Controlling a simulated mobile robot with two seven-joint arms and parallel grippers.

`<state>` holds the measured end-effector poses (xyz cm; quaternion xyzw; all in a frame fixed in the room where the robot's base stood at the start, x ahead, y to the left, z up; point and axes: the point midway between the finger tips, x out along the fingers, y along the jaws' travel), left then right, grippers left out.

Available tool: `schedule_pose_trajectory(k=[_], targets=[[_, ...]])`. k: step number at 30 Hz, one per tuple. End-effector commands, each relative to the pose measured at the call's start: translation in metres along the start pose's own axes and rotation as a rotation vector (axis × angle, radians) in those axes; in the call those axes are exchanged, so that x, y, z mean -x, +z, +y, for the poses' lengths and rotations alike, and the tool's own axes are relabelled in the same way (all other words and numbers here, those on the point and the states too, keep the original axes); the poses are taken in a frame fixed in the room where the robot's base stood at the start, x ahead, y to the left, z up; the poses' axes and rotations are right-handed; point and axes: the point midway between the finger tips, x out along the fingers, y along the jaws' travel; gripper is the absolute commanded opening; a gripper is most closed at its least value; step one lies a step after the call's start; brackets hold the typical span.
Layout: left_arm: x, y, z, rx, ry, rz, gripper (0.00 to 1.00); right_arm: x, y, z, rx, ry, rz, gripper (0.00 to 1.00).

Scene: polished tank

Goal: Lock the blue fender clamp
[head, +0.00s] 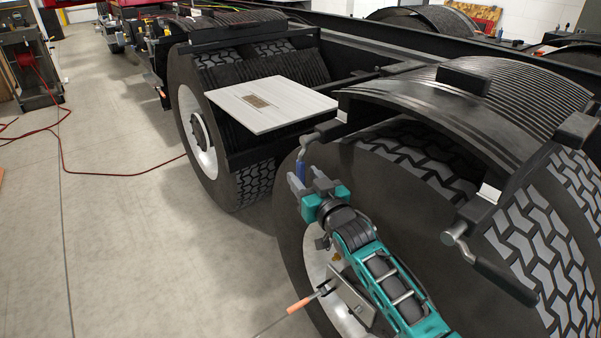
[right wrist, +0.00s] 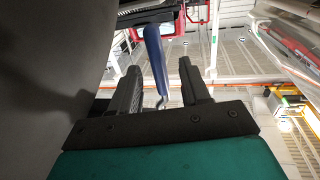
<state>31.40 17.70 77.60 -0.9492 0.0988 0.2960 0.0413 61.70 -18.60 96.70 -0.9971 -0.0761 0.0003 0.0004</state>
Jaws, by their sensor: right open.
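The blue fender clamp handle (head: 301,168) hangs down at the left end of the ribbed black fender (head: 470,100), beside the front tyre. My right gripper (head: 308,178) is just below and at the handle, its fingers pointing up towards it. In the right wrist view the blue handle (right wrist: 154,50) shows between the two open fingers of the right gripper (right wrist: 160,78), nearer the left finger. I cannot tell whether either finger touches it. My left gripper is not in view.
A second clamp with a dark handle (head: 505,280) is at the fender's right end. A pale board (head: 270,103) lies above the rear tyre (head: 245,185). An orange-handled rod (head: 298,305) is near the front wheel hub.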

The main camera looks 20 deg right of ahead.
Motion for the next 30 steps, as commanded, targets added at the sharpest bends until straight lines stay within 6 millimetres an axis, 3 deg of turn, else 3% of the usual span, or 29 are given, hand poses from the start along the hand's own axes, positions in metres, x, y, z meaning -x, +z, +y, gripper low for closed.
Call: schedule_pose_trajectory(k=[6,18,30], targets=[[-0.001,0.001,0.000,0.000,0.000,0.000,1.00,-0.022,0.000,0.000,0.001,0.000,0.001,0.46],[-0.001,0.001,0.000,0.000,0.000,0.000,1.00,-0.027,0.000,0.000,0.001,-0.001,0.000,0.46],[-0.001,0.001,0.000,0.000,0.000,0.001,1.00,-0.027,0.000,0.000,0.001,0.000,0.000,0.09]])
